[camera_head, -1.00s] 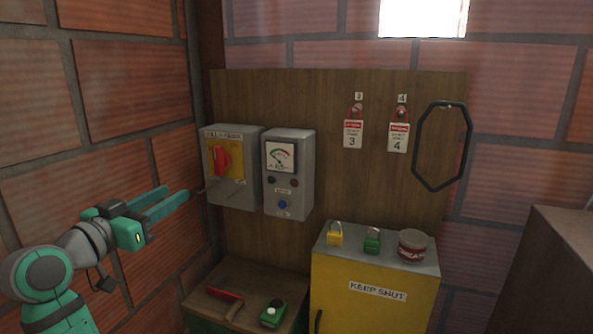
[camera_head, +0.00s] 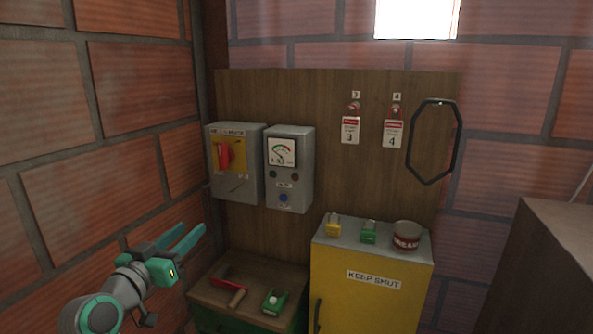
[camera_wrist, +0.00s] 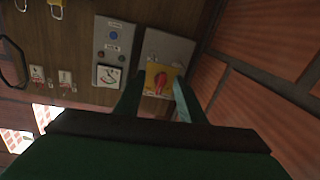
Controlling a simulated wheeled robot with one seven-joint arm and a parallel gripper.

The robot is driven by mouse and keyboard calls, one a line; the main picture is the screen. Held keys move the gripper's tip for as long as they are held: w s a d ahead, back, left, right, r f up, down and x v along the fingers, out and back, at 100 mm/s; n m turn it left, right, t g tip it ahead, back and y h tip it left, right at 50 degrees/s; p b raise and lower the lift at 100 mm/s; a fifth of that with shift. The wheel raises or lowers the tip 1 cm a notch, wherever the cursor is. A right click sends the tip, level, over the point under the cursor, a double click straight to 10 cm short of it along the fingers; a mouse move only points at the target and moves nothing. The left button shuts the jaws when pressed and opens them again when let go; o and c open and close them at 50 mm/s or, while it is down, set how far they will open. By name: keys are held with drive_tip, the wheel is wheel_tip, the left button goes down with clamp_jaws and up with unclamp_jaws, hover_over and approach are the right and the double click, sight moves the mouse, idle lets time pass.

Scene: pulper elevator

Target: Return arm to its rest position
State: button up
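My gripper (camera_head: 192,238) is at the lower left of the head view, in front of the brick wall. Its two green fingers stand apart with nothing between them. The wrist view also shows my gripper (camera_wrist: 158,97), its fingers spread. Beyond them is the grey switch box (camera_wrist: 165,52) with a red rotary handle (camera_wrist: 159,84) on a yellow plate. In the head view this switch box (camera_head: 236,185) hangs on the wooden board, above and to the right of my gripper, and the fingers are apart from it.
A meter box (camera_head: 289,190) hangs beside the switch box. Below stand a low bench (camera_head: 212,296) with a red-handled tool (camera_head: 229,287) and green device (camera_head: 274,301), and a yellow cabinet (camera_head: 360,305) with padlocks and a tin (camera_head: 406,236). A brown block (camera_head: 545,270) stands at right.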

drive_tip(key=s+d+f+n+y, duration=0.2)
drive_tip(key=d+f, duration=0.2)
drive_tip(key=f, duration=0.8)
drive_tip(key=s+d+f+n+y, duration=0.1)
drive_tip(key=s+d+f+n, duration=0.15)
drive_tip(key=f, duration=0.95)
drive_tip(key=s+d+f+n+g+y, duration=0.1)
drive_tip(key=s+d+f, duration=0.35)
drive_tip(key=f, duration=0.25)
drive_tip(key=s+d+f+g+y, duration=0.1)
drive_tip(key=s+d+f, duration=0.2)
drive_tip(key=s+f, duration=0.35)
drive_tip(key=s+d+f+y, duration=0.1)
drive_tip(key=s+d+f, duration=0.25)
drive_tip(key=s, duration=0.55)
drive_tip(key=s+d+f, duration=0.2)
drive_tip(key=s+d, duration=0.2)
drive_tip(key=s, duration=0.5)
drive_tip(key=s+d+r+m, duration=0.2)
drive_tip(key=s, duration=0.6)
drive_tip(key=s+d+r+m+h, duration=0.1)
drive_tip(key=s+d+r+m, duration=0.1)
drive_tip(key=s, duration=0.5)
drive_tip(key=shift+s+d+r, duration=0.15)
drive_tip(key=shift+s+r, duration=0.2)
drive_tip(key=shift+r, duration=0.45)
drive_tip(key=shift+c, duration=0.6)
drive_tip(key=shift+h, duration=0.3)
